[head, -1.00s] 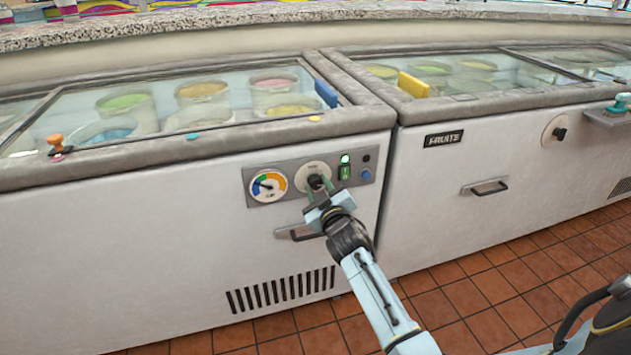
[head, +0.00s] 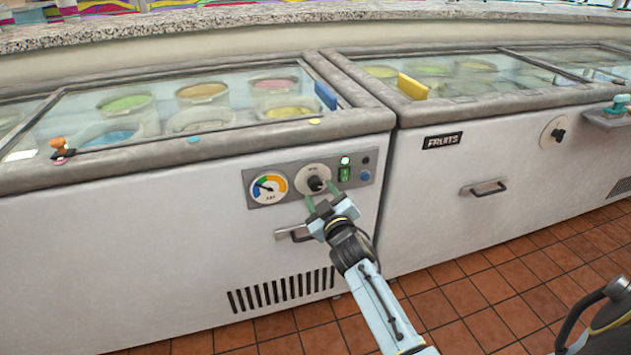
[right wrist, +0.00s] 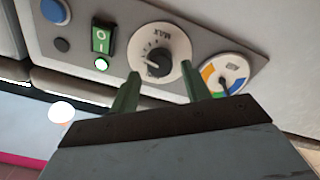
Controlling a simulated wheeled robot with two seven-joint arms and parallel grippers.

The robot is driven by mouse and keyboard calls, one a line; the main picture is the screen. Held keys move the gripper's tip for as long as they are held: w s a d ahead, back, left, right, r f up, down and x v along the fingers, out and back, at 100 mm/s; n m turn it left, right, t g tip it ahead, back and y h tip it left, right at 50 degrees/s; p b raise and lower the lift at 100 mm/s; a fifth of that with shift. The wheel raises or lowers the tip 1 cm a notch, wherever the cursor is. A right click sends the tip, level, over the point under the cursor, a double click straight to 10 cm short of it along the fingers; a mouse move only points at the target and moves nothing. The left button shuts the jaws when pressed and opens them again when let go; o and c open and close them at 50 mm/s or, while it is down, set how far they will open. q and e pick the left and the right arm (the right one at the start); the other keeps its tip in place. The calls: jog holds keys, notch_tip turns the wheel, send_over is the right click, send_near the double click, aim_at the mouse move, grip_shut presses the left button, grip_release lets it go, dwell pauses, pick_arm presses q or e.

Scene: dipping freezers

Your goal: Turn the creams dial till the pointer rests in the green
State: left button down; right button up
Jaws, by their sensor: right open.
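The dial (head: 316,184) is a black knob on a round white plate, on the grey panel of the left freezer. The dial also shows in the right wrist view (right wrist: 159,63), with a scale and MAX printed around it. Beside it is a round gauge (head: 268,187) with blue, green and orange-yellow bands; it also shows in the right wrist view (right wrist: 224,76). Its needle lies towards the blue-green side; I cannot tell exactly which band. My right gripper (head: 322,201) is open and empty, its fingers just below and in front of the knob, apart from it. My left gripper is not in view.
A lit green switch (head: 344,173) and a blue button (head: 365,175) sit right of the dial. A handle (head: 292,233) sticks out below the panel. The FRUITS freezer (head: 430,200) stands to the right with its own knob (head: 558,134). The tiled floor in front shows free room.

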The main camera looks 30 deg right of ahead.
jog(key=p+v, duration=0.1)
jog(key=v, duration=0.3)
jog(key=shift+s+a+p, duration=0.1)
jog(key=shift+s+p, duration=0.2)
jog(key=shift+p, duration=0.05)
dwell(0.3)
